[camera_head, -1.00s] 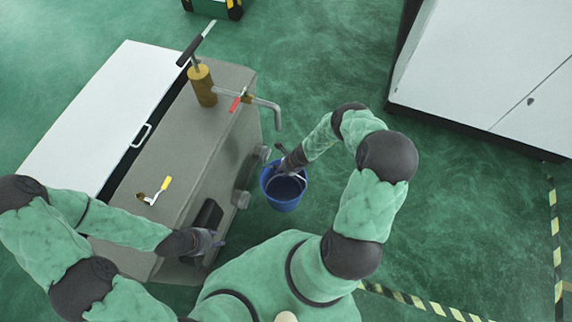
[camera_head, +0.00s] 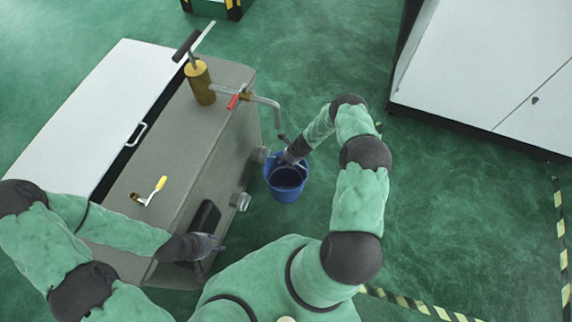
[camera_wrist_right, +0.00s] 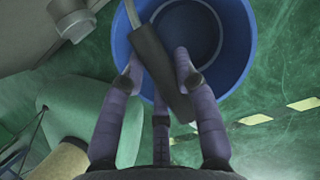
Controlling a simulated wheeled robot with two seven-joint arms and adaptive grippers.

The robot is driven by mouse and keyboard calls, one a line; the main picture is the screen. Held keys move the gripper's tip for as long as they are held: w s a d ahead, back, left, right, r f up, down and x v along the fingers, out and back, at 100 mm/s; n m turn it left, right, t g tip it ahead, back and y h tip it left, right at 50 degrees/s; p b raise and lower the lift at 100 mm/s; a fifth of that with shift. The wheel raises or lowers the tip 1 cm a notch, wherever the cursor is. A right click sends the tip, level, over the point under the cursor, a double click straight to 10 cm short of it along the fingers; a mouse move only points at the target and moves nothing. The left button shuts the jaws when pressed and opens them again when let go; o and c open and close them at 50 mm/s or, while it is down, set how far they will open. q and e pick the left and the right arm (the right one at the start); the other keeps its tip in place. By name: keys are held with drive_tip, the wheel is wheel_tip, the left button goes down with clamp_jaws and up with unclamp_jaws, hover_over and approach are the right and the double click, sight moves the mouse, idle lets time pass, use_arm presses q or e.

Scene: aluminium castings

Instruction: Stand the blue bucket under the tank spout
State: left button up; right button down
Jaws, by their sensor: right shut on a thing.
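The blue bucket (camera_head: 286,191) is upright beside the grey tank (camera_head: 185,150). I cannot tell whether its base touches the floor. My right gripper (camera_head: 289,158) is over the bucket's far rim. In the right wrist view, its fingers (camera_wrist_right: 158,72) are closed around the dark grip of the bucket handle (camera_wrist_right: 150,45), with the open bucket (camera_wrist_right: 237,60) below. The tank spout (camera_head: 277,118) is a bent grey pipe with a red lever, pointing down. In the head view its end lies beyond the bucket mouth. My left gripper (camera_head: 210,243) is by the tank's near end; its finger state is unclear.
A white cabinet (camera_head: 490,60) stands at the right. A white-topped unit (camera_head: 95,100) adjoins the tank at the left. Round grey fittings (camera_head: 241,201) stick out of the tank's side near the bucket. Green floor right of the bucket is clear.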

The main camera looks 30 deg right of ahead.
drive_tip(key=shift+w+d+f, duration=0.3)
drive_tip(key=shift+w+f, duration=0.15)
drive_tip(key=shift+f, duration=0.05)
drive_tip(key=shift+w+d+f+b, duration=0.1)
drive_tip(key=shift+d+f+b, duration=0.05)
drive_tip(key=shift+f+b, duration=0.3)
wheel_tip(320, 180, down, 2)
drive_tip(key=shift+f+b, duration=0.2)
drive_tip(key=shift+b, duration=0.7)
drive_tip(key=shift+f, duration=0.1)
drive_tip(key=c, duration=0.9)
unclamp_jaws()
drive_tip(key=shift+f, duration=0.1)
drive_tip(key=shift+c, duration=0.2)
